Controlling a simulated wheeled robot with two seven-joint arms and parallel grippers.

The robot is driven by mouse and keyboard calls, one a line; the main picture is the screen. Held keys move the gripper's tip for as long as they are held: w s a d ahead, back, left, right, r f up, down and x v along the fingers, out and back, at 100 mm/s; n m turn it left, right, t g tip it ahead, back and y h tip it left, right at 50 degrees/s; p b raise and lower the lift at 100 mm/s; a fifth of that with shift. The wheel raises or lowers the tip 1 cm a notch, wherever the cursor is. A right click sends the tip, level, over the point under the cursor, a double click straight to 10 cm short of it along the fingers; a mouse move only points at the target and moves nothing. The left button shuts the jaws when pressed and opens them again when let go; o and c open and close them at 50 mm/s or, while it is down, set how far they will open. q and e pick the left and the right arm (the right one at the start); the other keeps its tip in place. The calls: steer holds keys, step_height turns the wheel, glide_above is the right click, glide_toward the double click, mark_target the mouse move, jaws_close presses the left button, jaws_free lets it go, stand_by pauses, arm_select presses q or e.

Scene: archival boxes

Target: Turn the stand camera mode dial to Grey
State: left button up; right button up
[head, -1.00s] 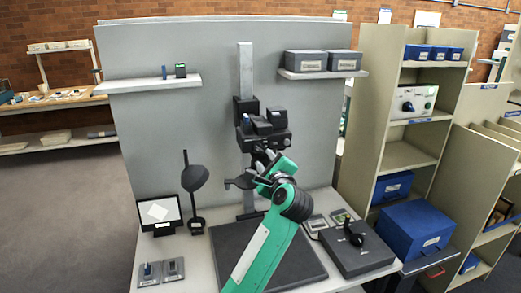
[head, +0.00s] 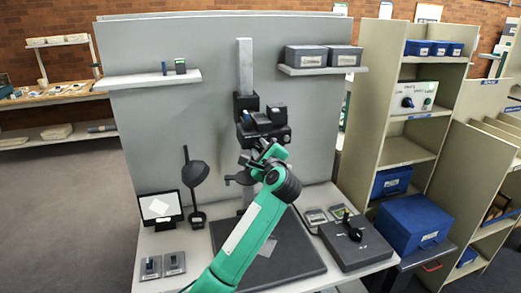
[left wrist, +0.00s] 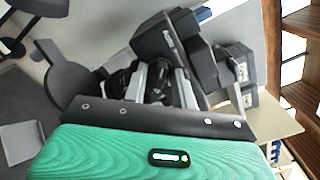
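The stand camera (head: 268,133) is a dark, boxy unit on a grey upright column (head: 245,66) above a dark baseboard. My left gripper (head: 259,147) is at its lower front, partly covering it. In the left wrist view, the dark camera body (left wrist: 172,38) with pale lettering is just beyond the gripper's grey fingers (left wrist: 160,82). Dark parts lie around and between the fingers, so I cannot tell their gap or whether they touch anything. I cannot make out the mode dial or its setting. My right gripper is not in view.
A black lamp (head: 195,175) and small screen (head: 160,208) stand left of the baseboard (head: 300,265). A dark control box (head: 357,249) with a black knob is at right. A blue box (head: 413,225) stands right of the table.

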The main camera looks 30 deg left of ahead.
arm_select(q)
steer(key=shift+m, duration=0.3)
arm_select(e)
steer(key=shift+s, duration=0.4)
arm_select(q)
steer(key=m+p, duration=0.1)
steer(key=m, duration=0.2)
steer(key=shift+m+p, duration=0.3)
steer(key=shift+p, duration=0.1)
steer(key=shift+r+m+p, duration=0.1)
steer(key=shift+m+p, duration=0.25)
steer(key=shift+m, duration=0.15)
steer(key=shift+m+p, duration=0.75)
steer(key=shift+m, duration=0.15)
steer(key=m+p, duration=1.1)
steer(key=p, duration=0.1)
steer(key=shift+r, duration=0.1)
steer(key=shift+m+p, duration=1.1)
steer(key=shift+p, duration=0.15)
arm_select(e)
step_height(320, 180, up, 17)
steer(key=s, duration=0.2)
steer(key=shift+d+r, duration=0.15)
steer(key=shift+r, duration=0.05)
